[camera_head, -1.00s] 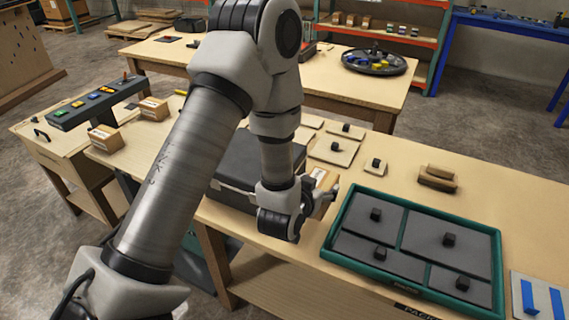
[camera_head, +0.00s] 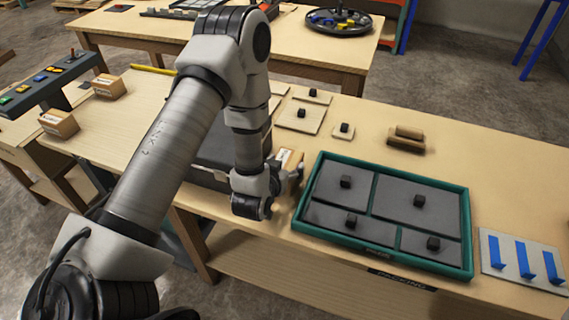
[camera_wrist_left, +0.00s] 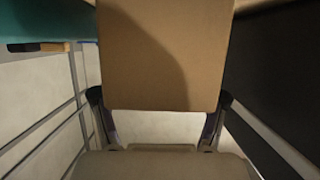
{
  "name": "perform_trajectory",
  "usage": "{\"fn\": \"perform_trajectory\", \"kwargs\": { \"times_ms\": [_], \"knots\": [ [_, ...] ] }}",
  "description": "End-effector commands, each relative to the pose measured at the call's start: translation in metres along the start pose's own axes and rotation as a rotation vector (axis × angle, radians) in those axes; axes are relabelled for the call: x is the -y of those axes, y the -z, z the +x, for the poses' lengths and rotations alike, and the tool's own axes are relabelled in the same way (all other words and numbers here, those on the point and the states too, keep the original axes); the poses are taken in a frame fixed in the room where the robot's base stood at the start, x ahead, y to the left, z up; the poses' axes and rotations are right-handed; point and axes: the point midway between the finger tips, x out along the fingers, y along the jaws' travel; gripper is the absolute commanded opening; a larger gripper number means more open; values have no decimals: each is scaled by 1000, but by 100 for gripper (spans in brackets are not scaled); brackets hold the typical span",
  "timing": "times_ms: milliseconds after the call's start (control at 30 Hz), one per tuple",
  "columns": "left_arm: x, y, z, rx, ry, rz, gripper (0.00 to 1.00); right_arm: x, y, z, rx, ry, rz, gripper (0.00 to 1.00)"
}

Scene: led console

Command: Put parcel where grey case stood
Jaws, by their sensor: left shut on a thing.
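The parcel is a brown cardboard box (camera_head: 288,160) with a pale label. In the head view it shows partly behind my left gripper (camera_head: 284,188), between the dark grey case and the green tray. In the left wrist view the parcel (camera_wrist_left: 165,55) fills the upper middle as a plain brown face. My left gripper (camera_wrist_left: 160,105) is shut on it, one finger at each side. The grey case (camera_head: 215,152) sits on the bench, largely hidden behind my left arm. I cannot tell whether the parcel touches the bench. My right gripper is not in view.
A green-rimmed tray (camera_head: 468,225) with grey knobbed panels lies right of my left gripper. Beyond it are knobbed boards (camera_head: 300,117) and a brown block (camera_head: 406,138). Two other cardboard boxes (camera_head: 58,124) (camera_head: 109,87) stand at left near a button console (camera_head: 45,84).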

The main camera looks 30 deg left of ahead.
Motion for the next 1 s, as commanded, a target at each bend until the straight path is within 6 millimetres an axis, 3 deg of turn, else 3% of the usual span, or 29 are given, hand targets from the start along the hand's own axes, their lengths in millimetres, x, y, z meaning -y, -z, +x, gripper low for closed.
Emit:
{"fn": "perform_trajectory", "kwargs": {
  "times_ms": [133, 167, 200, 667, 867, 933, 1000],
  "knots": [
    [0, -4, 2, -1, 0, 0, 17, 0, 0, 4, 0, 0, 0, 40],
    [0, -3, 1, 0, 0, 0, 83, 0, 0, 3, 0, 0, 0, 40],
    [0, -3, 1, 0, 0, 0, 97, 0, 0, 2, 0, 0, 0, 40],
    [0, -1, -6, 2, 0, 0, 98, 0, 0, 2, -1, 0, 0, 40],
    [0, -3, -51, 5, -1, 0, 98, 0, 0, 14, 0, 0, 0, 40],
    [0, 5, -77, 9, -1, 3, 98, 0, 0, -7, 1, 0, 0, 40],
    [0, 11, -89, 8, 0, 4, 98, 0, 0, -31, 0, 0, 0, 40]
  ]
}}
